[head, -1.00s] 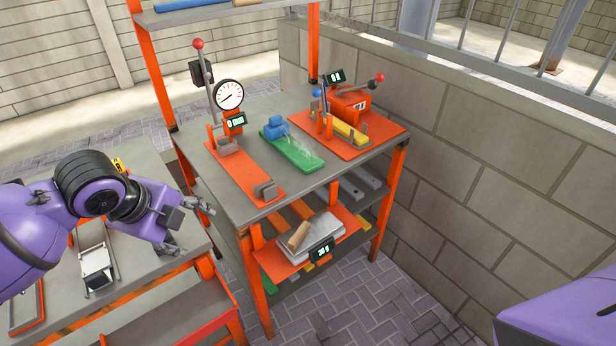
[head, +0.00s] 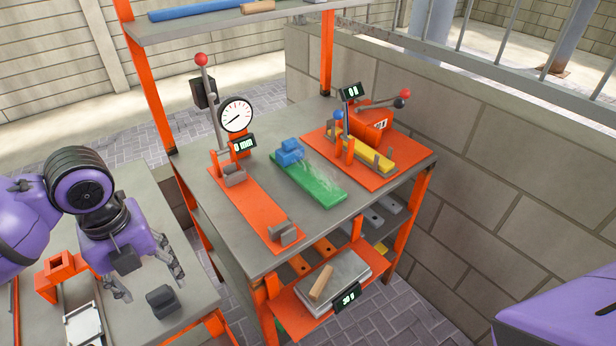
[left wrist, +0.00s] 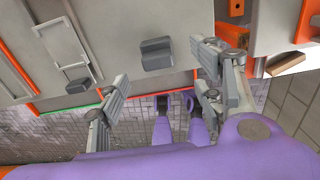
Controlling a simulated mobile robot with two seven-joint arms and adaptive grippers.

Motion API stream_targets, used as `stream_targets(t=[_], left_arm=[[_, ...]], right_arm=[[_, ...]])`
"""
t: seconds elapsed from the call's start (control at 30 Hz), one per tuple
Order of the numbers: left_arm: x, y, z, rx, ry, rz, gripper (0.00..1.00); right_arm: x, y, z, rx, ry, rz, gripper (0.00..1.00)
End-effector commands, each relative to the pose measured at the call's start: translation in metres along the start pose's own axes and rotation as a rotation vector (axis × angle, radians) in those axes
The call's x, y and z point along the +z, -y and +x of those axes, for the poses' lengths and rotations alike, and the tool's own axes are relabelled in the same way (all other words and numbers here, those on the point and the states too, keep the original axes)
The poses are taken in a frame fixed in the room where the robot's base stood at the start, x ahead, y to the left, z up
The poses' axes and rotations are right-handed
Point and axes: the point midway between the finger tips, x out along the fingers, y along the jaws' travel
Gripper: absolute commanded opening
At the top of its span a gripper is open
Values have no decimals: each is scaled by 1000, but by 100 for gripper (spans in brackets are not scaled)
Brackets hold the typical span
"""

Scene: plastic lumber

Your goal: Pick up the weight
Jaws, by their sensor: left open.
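A dark grey block with a raised top (head: 162,301), which looks like the weight, sits on the grey table at the lower left. It also shows in the left wrist view (left wrist: 156,54), at upper centre. My left gripper (head: 154,288) points down over this table, open and empty. In the head view its fingertips are just above and either side of the block; in the left wrist view the open fingers (left wrist: 160,75) are nearer the camera than the block, with no visible contact. My right gripper is not in view.
An orange holder (head: 62,272) and a silver clamp plate (head: 84,325) are on the same table, left of the block. An orange-framed workbench (head: 225,220) with a gauge press, green board and scale stands to the right. A block wall is behind it.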

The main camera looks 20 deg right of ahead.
Motion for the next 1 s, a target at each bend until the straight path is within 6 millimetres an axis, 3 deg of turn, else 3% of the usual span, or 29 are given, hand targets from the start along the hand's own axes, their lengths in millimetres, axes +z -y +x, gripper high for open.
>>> stream_targets(t=[0.33,0.57,0.8,1.0], left_arm=[[5,-1,36,0,-3,-1,61],[10,0,69,0,-2,0,61],[10,0,72,-1,-1,0,61],[10,0,72,-1,0,0,36]], right_arm=[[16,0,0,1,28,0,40],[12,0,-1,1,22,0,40],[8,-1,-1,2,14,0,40],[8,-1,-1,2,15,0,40]])
